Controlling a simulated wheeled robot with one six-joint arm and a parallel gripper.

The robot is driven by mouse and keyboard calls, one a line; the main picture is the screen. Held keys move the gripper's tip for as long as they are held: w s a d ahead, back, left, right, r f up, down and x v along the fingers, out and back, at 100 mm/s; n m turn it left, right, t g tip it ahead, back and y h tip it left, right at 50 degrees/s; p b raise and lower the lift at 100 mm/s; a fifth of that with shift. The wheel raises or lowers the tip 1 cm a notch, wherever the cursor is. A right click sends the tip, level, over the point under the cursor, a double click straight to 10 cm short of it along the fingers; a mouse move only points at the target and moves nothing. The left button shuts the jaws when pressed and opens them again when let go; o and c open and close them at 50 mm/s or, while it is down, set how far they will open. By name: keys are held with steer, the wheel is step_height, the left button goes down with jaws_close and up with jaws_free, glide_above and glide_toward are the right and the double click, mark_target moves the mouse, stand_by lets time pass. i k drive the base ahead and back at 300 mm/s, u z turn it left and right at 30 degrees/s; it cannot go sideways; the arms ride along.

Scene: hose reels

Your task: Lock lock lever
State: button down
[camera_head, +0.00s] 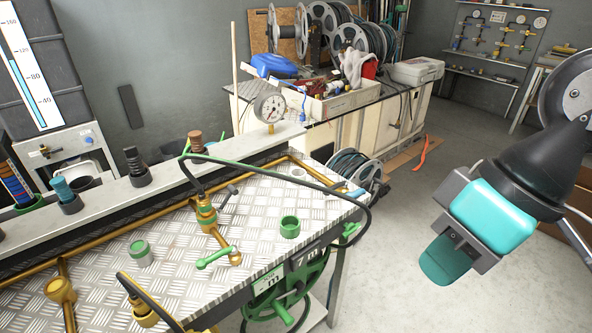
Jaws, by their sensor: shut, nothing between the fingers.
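My gripper (447,262), dark with teal parts, is at the right, over the floor and apart from the workbench. It is shut and empty. A brass valve (206,213) with green bands stands on the metal bench top. A green handle (215,257) sits on the brass fitting in front. A green hose reel (312,272) is under the bench's right end, partly hidden by the bench edge. I cannot tell which of these levers is the lock lever.
A pressure gauge (270,107) rises behind. A coiled dark hose (353,170) lies beyond the bench. Floor (400,290) between bench and gripper is clear.

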mark_target(232, 190)
steer(key=z, duration=0.3)
steer(key=i, duration=0.8)
steer(key=u, duration=0.6)
steer(key=i, duration=0.55)
steer(key=u, duration=0.5)
